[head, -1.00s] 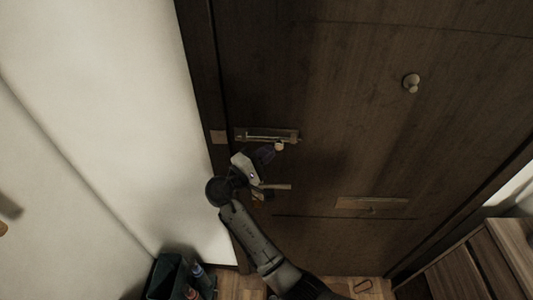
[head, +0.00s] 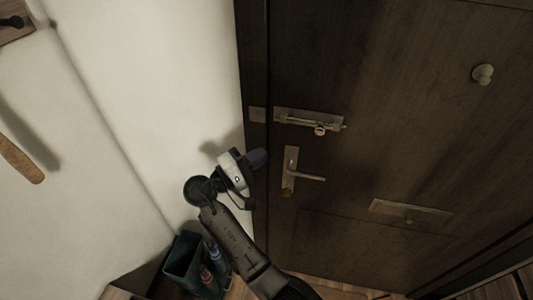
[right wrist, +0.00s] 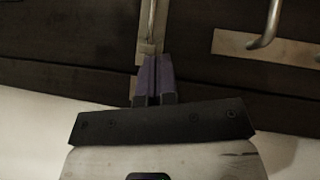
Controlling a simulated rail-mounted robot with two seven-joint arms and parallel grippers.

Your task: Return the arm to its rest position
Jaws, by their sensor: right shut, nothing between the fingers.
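My right gripper (head: 257,160) is in the head view, left of the door handle and below the slide bolt, in front of the wall and the door's left edge. Its purple fingers (right wrist: 154,78) are together in the right wrist view, with nothing held. The dark wooden door (head: 400,120) is closed. Its lever handle (head: 308,177) and slide bolt (head: 310,120) are apart from the gripper in the head view. The handle (right wrist: 268,30) is also at the upper right of the right wrist view. My left gripper is not in view.
A dark bin (head: 184,262) with bottles stands on the floor at the lower left, close to my right forearm. A round knob (head: 482,74) and a mail slot plate (head: 410,212) are on the door. A wooden item (head: 20,160) hangs on the left wall.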

